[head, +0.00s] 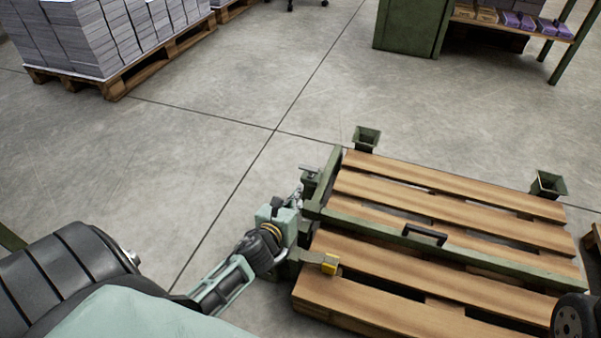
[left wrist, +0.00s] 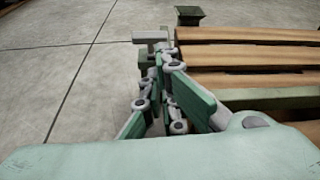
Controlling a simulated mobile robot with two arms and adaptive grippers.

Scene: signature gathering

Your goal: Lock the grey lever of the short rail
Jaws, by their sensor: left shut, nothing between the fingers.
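The short green rail (head: 326,180) runs along the left end of the wooden pallet. The grey lever (head: 309,168) sits on a green bracket at the rail's outer side. It also shows in the left wrist view (left wrist: 151,37), its flat grey top lying crosswise just beyond the fingers. My left gripper (head: 297,191) is shut and empty, close to the near side of the lever. In the left wrist view the gripper (left wrist: 160,68) partly covers the bracket below the lever; whether it touches cannot be told. My right gripper is not in view.
The long green rail (head: 470,258) with a black handle (head: 424,234) crosses the pallet (head: 440,190). Green corner sockets (head: 366,138) stand at the far edge. Paper stacks (head: 85,35) are far left. Floor left of the rail is clear.

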